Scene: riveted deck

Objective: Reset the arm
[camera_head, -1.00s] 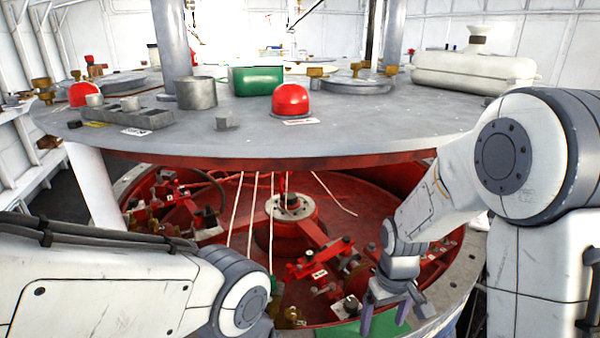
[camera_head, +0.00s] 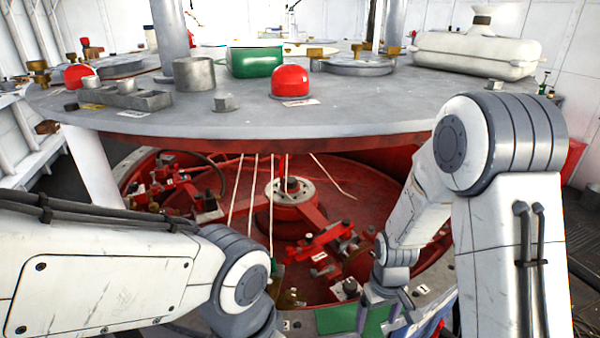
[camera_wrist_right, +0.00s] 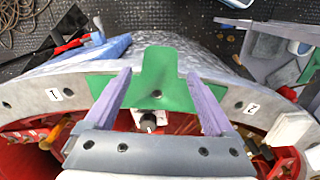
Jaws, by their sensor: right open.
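My right arm (camera_head: 495,150) comes in from the right in the head view and bends down. Its gripper (camera_head: 377,318) hangs over the front rim of the round red machine, near a green plate (camera_head: 338,318). In the right wrist view the two purple fingers of this gripper (camera_wrist_right: 158,98) stand wide apart with nothing between them. The green plate (camera_wrist_right: 160,70) and a dark knob (camera_wrist_right: 148,122) lie beyond and below them. My left arm (camera_head: 110,260) crosses the lower left of the head view. Its gripper is out of sight.
A grey round top (camera_head: 330,118) with a red dome (camera_head: 290,82), a green box (camera_head: 255,62) and a white tank (camera_head: 472,54) overhangs the red basin (camera_head: 340,195). Taut pale cords run down into the basin. Dark textured floor (camera_wrist_right: 180,22) lies outside the rim.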

